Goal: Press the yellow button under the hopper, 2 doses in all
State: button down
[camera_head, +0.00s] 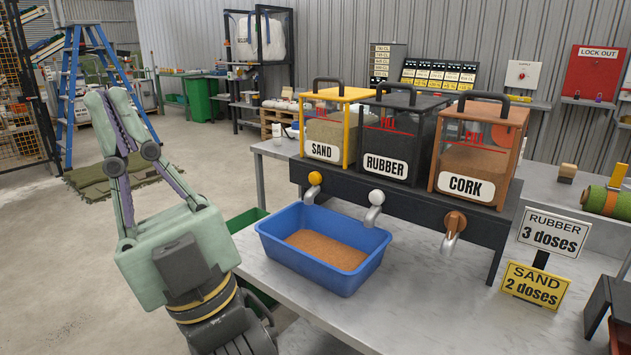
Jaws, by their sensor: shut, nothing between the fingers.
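The yellow button (314,178) sits on the spout under the yellow-framed SAND hopper (322,152), at the left end of the dark stand. A blue tray (278,263) stands on the bench below, with a layer of brown-orange grains (326,249) in it. A yellow sign (535,285) reads "SAND 2 doses". My gripper (107,97) is shut and empty, pointing up at the left, well apart from the button and left of the bench.
A black RUBBER hopper (403,137) with a white button (376,197) and an orange CORK hopper (476,158) with a brown button (455,221) stand to the right. A white sign (548,232) reads "RUBBER 3 doses". A green roll (607,200) lies far right.

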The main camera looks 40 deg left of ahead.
aim_at(314, 177)
jog(key=j, duration=0.7)
jog(key=k+j, duration=0.1)
jog(key=j, duration=0.55)
